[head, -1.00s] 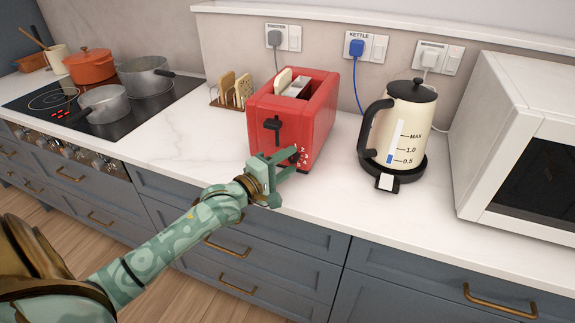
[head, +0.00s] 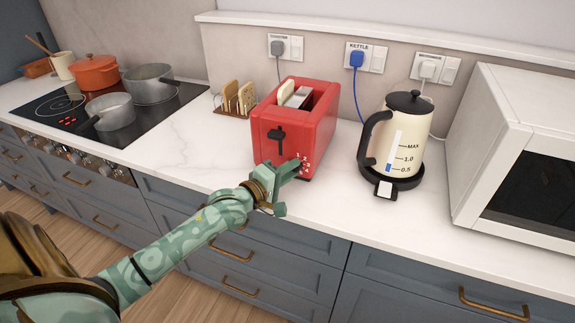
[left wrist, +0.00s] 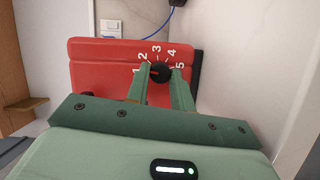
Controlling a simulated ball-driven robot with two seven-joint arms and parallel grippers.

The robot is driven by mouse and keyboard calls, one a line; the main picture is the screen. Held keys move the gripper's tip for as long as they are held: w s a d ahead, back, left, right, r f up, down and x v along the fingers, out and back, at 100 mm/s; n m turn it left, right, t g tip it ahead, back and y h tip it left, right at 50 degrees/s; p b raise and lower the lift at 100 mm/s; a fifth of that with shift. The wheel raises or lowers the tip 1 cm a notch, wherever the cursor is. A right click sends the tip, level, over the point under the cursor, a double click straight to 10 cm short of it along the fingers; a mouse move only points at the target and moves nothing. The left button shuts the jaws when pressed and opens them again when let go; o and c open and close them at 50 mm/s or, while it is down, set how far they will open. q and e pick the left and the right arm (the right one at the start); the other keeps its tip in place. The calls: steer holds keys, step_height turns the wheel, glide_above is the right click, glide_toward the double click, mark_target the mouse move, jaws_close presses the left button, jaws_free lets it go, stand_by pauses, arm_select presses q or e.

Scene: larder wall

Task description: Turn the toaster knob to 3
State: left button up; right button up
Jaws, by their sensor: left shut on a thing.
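The red toaster (head: 318,132) stands on the white counter with its lever (head: 277,139) and numbered dial facing me. The black knob (left wrist: 160,73) shows in the left wrist view, with the numbers 1 to 5 around it. A small mark on the knob seems to point left, towards the 1. My left gripper (head: 289,170) is at the toaster's lower front corner. In the left wrist view its two fingers (left wrist: 161,84) are shut on the knob, one on each side. In the head view the gripper hides the knob. My right gripper is not in view.
A toast rack (head: 236,99) stands left of the toaster. A cream kettle (head: 402,135) on its base is to the right, with a white microwave (head: 510,130) beyond. Pots (head: 110,112) stand on the hob at left. The counter (head: 185,140) left of the toaster is clear.

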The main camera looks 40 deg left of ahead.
arm_select(q)
steer(key=m+g+y+p, duration=0.1)
steer(key=m+p, duration=0.1)
steer(key=p, duration=0.3)
steer(key=m+g+y+p, duration=0.1)
steer(key=m+p, duration=0.2)
steer(key=p, duration=0.2)
steer(key=r+m+g+y+p, duration=0.1)
steer(key=m+p, duration=0.1)
steer(key=p, duration=0.3)
steer(key=shift+d+m, duration=0.3)
steer(key=shift+m+y+p, duration=0.5)
steer(key=shift+m+p, duration=0.3)
steer(key=shift+p, duration=0.1)
steer(key=shift+w+d+f+m+g+y+p, duration=0.1)
steer(key=shift+m+g+y+p, duration=0.2)
steer(key=shift+m+g+p, duration=0.25)
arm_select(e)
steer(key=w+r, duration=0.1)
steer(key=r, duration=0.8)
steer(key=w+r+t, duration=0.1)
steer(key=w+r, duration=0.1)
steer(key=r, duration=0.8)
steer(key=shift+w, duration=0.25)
arm_select(q)
steer(key=shift+m, duration=0.25)
steer(key=o, duration=1)
